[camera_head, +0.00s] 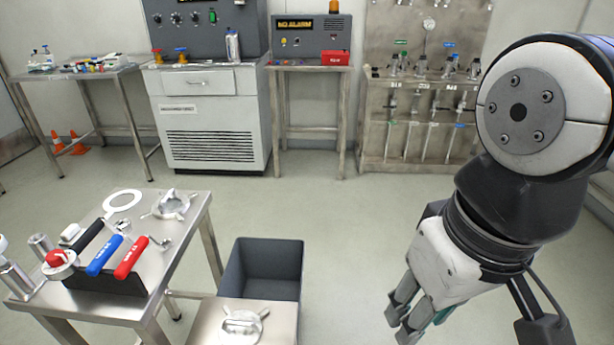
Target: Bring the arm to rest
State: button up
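My arm hangs at the right of the picture, with its large white and black joint close to the camera. My gripper (407,325) is at the lower right, pointing down over bare floor. Its grey fingers show in part, and the hand hides the rest. A bit of teal shows beside the fingers; I cannot tell whether it is part of the gripper or something held. I cannot tell how far apart the fingertips are.
A steel table (188,222) with blue and red handled tools stands at the left. A dark grey bin (262,262) and a low steel surface (215,325) are left of my gripper. Cabinets and benches line the back wall. The middle floor (345,225) is clear.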

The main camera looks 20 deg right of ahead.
dwell(0.3)
notch_tip(320, 180, up, 14)
jog(key=t+p, duration=0.2)
jog(key=p, duration=1)
jog(key=shift+d+r+t+p, duration=0.15)
jog(key=shift+t+p, duration=0.15)
jog(key=shift+p, duration=0.05)
